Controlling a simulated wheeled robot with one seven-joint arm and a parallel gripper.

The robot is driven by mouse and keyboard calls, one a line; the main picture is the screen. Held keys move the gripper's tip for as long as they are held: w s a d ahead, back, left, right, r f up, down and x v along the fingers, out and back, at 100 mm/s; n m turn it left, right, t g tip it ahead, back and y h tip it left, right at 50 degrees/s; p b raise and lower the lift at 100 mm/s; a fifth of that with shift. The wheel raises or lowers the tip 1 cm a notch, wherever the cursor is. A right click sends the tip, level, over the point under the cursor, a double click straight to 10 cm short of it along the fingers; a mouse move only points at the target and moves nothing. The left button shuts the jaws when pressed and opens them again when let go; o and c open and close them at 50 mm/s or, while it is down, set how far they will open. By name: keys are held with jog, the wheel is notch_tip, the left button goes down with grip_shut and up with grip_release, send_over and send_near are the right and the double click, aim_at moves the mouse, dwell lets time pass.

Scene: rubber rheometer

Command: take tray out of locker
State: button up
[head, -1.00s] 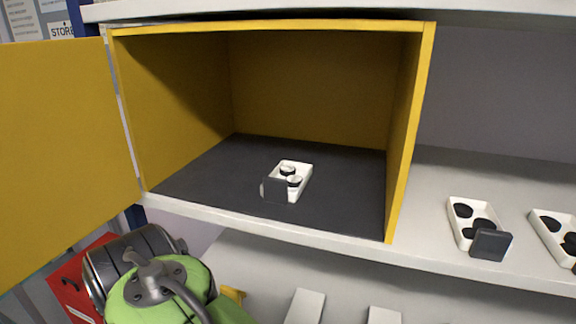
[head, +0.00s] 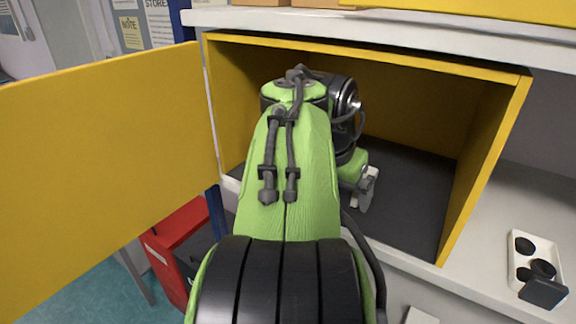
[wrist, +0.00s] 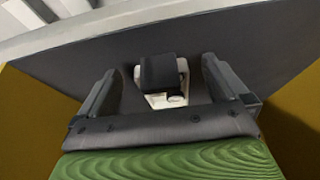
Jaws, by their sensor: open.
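The locker (head: 487,165) is a yellow box with a dark floor, its front open. The fingers do not appear to touch the tray. In the head view, my arm reaches into the locker and hides most of the gripper and tray area.
The yellow locker door (head: 100,175) stands wide open to the left. The locker's right wall is close to my arm's right side, with bare floor between. Another white tray (head: 518,268) with dark round pieces sits on the shelf outside, right. A red cabinet (head: 180,235) stands below left.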

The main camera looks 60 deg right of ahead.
jog(key=d, duration=0.4)
jog(key=shift+s+d+r+p, duration=0.1)
jog(key=shift+s+d+p, duration=0.2)
jog(key=shift+s+p, duration=0.1)
jog(key=shift+d+f, duration=0.7)
jog(key=shift+d, duration=0.05)
jog(key=shift+a, duration=0.15)
jog(key=shift+c, duration=0.8)
jog(key=c, duration=1)
